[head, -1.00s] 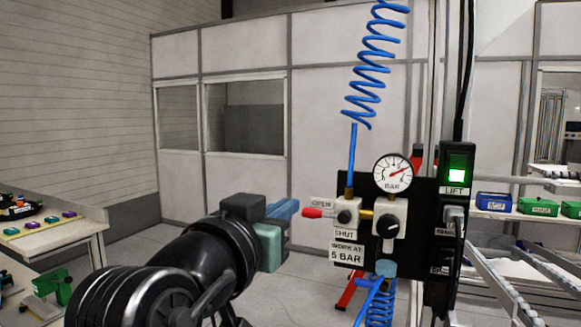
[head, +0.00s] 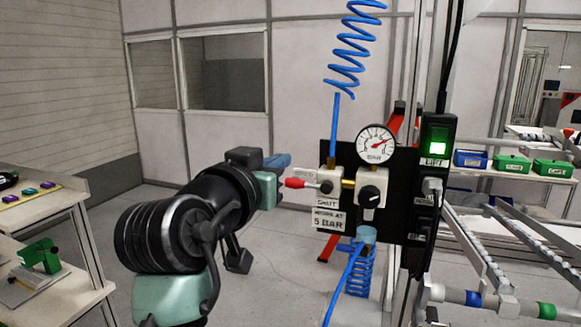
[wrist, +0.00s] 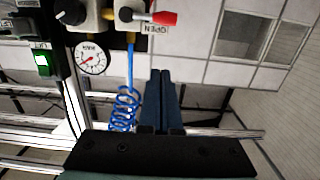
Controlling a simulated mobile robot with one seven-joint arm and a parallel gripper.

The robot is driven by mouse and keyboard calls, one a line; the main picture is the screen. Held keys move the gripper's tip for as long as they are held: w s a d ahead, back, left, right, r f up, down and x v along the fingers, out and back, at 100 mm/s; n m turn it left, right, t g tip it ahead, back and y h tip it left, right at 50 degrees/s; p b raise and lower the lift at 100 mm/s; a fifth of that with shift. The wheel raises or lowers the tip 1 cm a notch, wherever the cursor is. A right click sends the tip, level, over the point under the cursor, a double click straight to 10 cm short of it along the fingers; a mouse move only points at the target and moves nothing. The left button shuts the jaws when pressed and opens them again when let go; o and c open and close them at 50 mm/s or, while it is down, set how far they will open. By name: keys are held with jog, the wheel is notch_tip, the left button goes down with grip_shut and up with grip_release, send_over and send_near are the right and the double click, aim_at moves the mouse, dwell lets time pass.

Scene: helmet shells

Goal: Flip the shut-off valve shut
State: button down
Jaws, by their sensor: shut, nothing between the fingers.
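The shut-off valve (head: 328,184) is a pale block on a black panel. Its red-tipped lever (head: 295,183) points left, level, beside the OPEN label; the SHUT label (head: 327,202) is below the valve. The lever also shows at the top of the wrist view (wrist: 165,18), by the OPEN label (wrist: 155,29). My gripper (head: 284,159) is shut and empty. In the head view its blue fingers are just above and left of the lever's red tip. In the wrist view the closed fingertips (wrist: 162,75) are apart from the lever in the picture.
A pressure gauge (head: 375,145) and black regulator knob (head: 369,197) sit right of the valve. Blue coiled hoses (head: 352,50) run above and below the panel. A green-lit LIFT switch (head: 437,148) is at right. A workbench (head: 80,215) stands left; open floor lies between.

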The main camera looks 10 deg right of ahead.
aim_at(305, 185)
jog(key=w+d+f+p, duration=0.3)
jog(key=w+f, duration=0.1)
jog(key=shift+w+d, duration=0.15)
jog(key=shift+w, duration=0.25)
jog(key=shift+f, duration=0.1)
